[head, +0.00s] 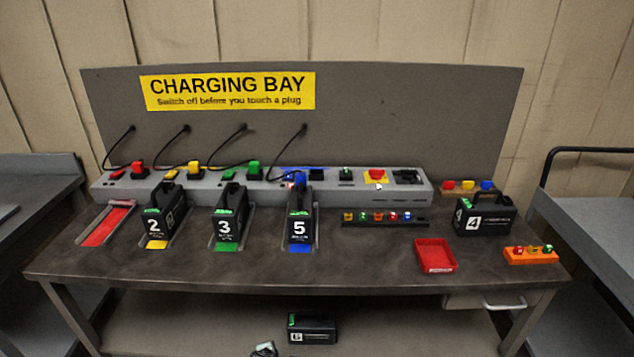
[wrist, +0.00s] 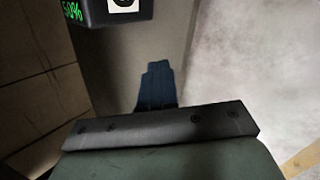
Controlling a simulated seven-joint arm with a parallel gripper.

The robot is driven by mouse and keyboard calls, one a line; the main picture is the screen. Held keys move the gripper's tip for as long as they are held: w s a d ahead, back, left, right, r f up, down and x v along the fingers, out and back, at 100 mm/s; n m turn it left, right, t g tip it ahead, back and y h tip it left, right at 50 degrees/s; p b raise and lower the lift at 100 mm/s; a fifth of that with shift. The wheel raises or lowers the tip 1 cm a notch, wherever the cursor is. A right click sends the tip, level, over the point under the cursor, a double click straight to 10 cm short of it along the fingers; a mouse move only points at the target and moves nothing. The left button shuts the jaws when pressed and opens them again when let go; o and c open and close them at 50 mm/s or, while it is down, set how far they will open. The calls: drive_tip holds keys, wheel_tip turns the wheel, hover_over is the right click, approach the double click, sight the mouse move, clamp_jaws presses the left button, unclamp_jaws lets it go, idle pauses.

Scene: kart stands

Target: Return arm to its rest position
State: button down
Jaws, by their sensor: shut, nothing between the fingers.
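My gripper (wrist: 157,72) shows in the wrist view, its dark fingers together and empty, pointing away from the camera over a grey surface. A black battery with a green "50%" readout (wrist: 108,10) is cut off at the top left of that view, apart from the fingertips. In the head view, a small part at the bottom edge, left of the black battery on the lower shelf (head: 312,330), may be my arm. The rest of my arm is outside the head view.
The workbench (head: 380,265) holds batteries 2 (head: 153,224), 3 (head: 227,228) and 5 (head: 299,228) in slots; a red slot (head: 104,228) is empty. Battery 4 (head: 485,217), a red tray (head: 435,256) and an orange block (head: 530,256) stand at right. A trolley (head: 590,215) stands beyond.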

drive_tip(key=s+d+f+m+g+h, duration=0.1)
drive_tip(key=s+d+f+m+g, duration=0.2)
drive_tip(key=d, duration=0.5)
drive_tip(key=s+d+f+m+g+h, duration=0.1)
drive_tip(key=s+d+f+m, duration=0.1)
drive_tip(key=s+d+m, duration=0.35)
drive_tip(key=s+d+f+m+g+h, duration=0.1)
drive_tip(key=s+d+f+m+g, duration=0.2)
drive_tip(key=d, duration=0.7)
drive_tip(key=s+d+m+g+y, duration=0.1)
drive_tip(key=s+d+m+g, duration=0.2)
drive_tip(key=s, duration=0.8)
drive_tip(key=s+d+m+g+y, duration=0.2)
drive_tip(key=s+d+m+g, duration=0.2)
drive_tip(key=s, duration=0.8)
drive_tip(key=shift+s+d+r+m+y, duration=0.2)
drive_tip(key=shift+d+r+m+y, duration=0.1)
drive_tip(key=shift+d+m, duration=0.8)
